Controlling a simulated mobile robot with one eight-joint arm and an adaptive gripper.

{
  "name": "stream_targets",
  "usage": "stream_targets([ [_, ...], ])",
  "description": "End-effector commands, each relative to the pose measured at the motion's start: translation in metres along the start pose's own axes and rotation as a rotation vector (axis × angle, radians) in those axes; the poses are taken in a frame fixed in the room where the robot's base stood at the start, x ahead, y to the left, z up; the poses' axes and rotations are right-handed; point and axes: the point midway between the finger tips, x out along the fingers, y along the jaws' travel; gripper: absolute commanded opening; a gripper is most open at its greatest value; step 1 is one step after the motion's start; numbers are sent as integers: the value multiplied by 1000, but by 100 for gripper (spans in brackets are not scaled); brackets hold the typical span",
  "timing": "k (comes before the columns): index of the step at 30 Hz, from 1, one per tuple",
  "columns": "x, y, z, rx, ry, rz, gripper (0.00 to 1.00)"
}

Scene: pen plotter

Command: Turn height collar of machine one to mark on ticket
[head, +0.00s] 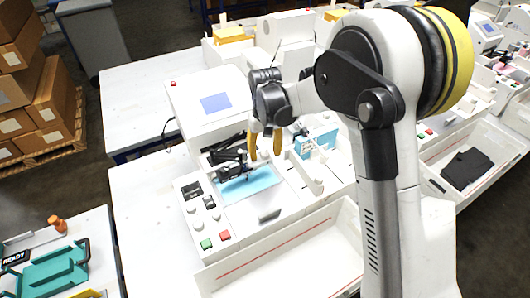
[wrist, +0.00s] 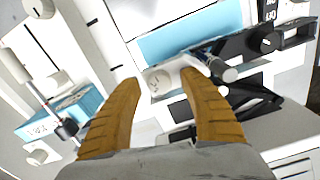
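Machine one appears to be the white plotter (head: 240,140) below my arm, with a light blue sheet (head: 250,184) on its bed. My gripper (head: 265,150) has two yellow fingers; it is over the plotter's pen carriage (head: 236,172). In the wrist view the gripper (wrist: 160,90) is open, and nothing is held. A white round part with small markings (wrist: 157,82) shows between and beyond the fingertips; it may be the height collar. I cannot tell whether the fingers touch it. A black knob (wrist: 267,44) sits on the carriage to the right. I cannot make out a ticket with a readable mark.
The plotter has a screen (head: 215,103), a green button (head: 206,244) and a red button (head: 225,235). A blue-and-white box (head: 316,143) stands right of the gripper. Black linkage arms (wrist: 240,100) lie close to the right finger. An empty white tray (head: 300,255) is in front.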

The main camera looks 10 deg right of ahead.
Motion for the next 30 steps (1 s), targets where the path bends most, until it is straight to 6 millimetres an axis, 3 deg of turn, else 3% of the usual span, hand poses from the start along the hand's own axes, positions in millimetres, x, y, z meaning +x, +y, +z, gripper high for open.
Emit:
stream_targets([
  [7,0,0,0,1,-1,0,50],
  [11,-10,0,0,1,-1,0,50],
  [24,-100,0,0,0,-1,0,50],
  [30,-118,0,0,0,-1,0,50],
])
